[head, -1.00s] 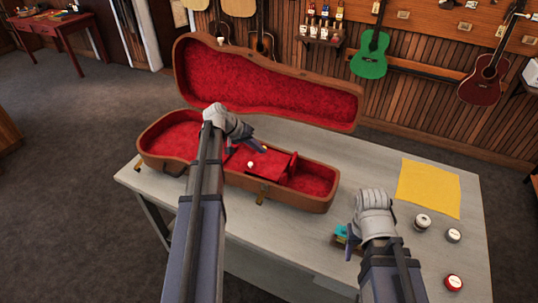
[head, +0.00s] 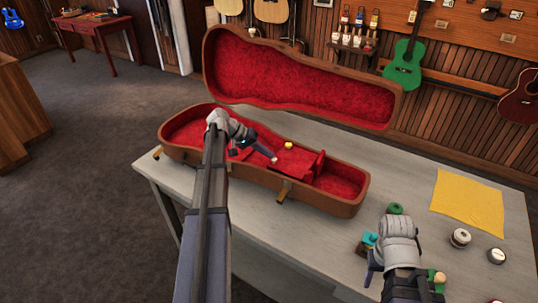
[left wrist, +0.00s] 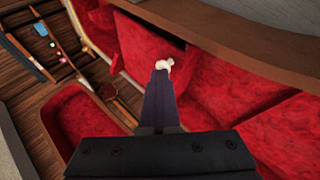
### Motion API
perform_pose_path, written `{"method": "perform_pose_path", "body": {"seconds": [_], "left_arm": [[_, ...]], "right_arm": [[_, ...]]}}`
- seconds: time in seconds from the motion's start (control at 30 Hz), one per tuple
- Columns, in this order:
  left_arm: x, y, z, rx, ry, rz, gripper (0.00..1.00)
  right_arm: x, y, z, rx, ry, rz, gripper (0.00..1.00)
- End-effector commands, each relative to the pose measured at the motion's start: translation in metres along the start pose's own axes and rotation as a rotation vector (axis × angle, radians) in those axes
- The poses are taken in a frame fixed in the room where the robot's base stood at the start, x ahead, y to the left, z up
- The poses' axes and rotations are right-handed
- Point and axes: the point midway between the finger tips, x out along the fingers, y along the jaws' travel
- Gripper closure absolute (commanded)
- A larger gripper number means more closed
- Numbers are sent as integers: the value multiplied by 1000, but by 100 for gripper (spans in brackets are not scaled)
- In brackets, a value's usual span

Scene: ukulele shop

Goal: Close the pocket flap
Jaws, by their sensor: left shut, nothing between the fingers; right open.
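The brown instrument case (head: 236,173) lies open on the table, lined in red, with its lid (head: 300,75) raised at the back. The red pocket area with its flap (head: 297,162) is in the middle of the case; I cannot tell the flap's exact angle. My left gripper (head: 272,159) is shut and empty, reaching into the case over the pocket. A small white knob (left wrist: 163,64) shows right at its fingertips in the left wrist view; contact is unclear. My right gripper (head: 404,262) is open over the table's front, right of the case.
A small yellow object (head: 288,145) shows by the pocket. A teal item (head: 370,238) and a green round item (head: 395,208) are beside my right gripper. A yellow cloth (head: 468,202) and small round containers (head: 460,238) lie at the right.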

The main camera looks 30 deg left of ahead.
Motion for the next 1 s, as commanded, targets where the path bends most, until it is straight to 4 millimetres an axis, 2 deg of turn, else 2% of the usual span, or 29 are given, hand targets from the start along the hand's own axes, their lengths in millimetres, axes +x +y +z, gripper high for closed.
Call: {"method": "perform_pose_path", "body": {"seconds": [0.2, 0.67, 0.83, 1.0], "left_arm": [[3, -8, 2, 0, -5, -12, 100], [4, -8, 2, 1, -6, -12, 100], [-2, 4, 0, 2, -6, -10, 100], [-14, 30, -6, 4, -3, -3, 100]], "right_arm": [[6, -1, 0, 0, 0, 0, 50], [6, -1, 0, 0, 0, 0, 50], [-6, 0, 0, 0, 0, 0, 50], [-32, 3, 2, 0, 0, 0, 50]]}}
